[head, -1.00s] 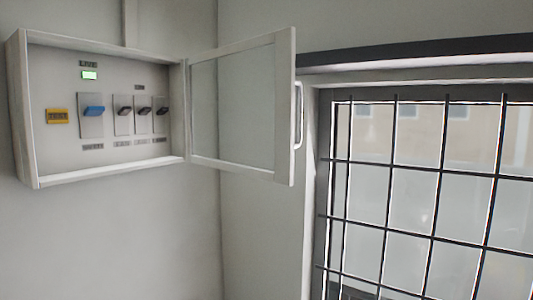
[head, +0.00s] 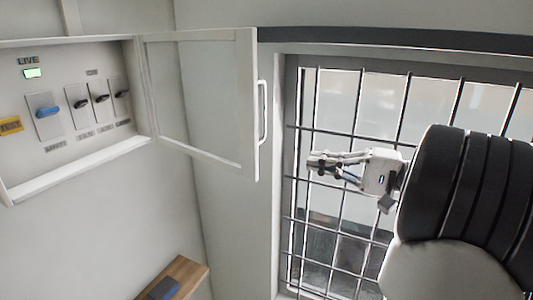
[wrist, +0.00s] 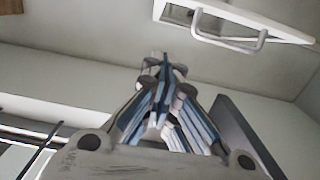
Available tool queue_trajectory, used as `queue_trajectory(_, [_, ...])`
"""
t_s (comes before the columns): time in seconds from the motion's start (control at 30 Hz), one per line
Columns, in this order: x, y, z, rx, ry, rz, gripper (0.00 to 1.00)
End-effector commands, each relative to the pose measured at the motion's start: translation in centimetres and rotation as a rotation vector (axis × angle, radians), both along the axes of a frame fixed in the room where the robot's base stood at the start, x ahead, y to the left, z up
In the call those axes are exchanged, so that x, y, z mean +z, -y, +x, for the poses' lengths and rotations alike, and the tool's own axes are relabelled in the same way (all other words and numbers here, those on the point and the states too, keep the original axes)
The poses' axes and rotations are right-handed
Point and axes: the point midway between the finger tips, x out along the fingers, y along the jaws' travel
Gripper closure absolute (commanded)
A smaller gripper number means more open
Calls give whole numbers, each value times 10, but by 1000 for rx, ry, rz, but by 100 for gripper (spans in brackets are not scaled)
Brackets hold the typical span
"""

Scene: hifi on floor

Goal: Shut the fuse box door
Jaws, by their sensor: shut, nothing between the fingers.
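The fuse box (head: 75,168) is on the wall at the left of the head view, cut off by the picture's left edge. Its door (head: 200,95), a pale frame with a clear pane, stands wide open, hinged on the box's right side. The door's handle (head: 263,112) is a vertical bar on its free edge. My gripper (head: 312,162) is shut and empty, to the right of the handle and a little lower, apart from it. In the wrist view the door (wrist: 240,18) and handle (wrist: 228,38) show beyond my closed fingertips (wrist: 160,60).
A barred window (head: 335,215) fills the right side, behind my gripper. A wooden surface (head: 185,275) with a dark blue item (head: 163,289) on it is below the box. The wall below the door is clear.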

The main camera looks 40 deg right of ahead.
Motion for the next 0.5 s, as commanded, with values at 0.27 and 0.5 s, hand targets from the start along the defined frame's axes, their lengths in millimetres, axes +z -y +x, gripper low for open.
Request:
queue_trajectory(0.27, [1,-22,40,7,0,1,100])
queue_trajectory(0.5, [1,-44,87,7,-2,1,100])
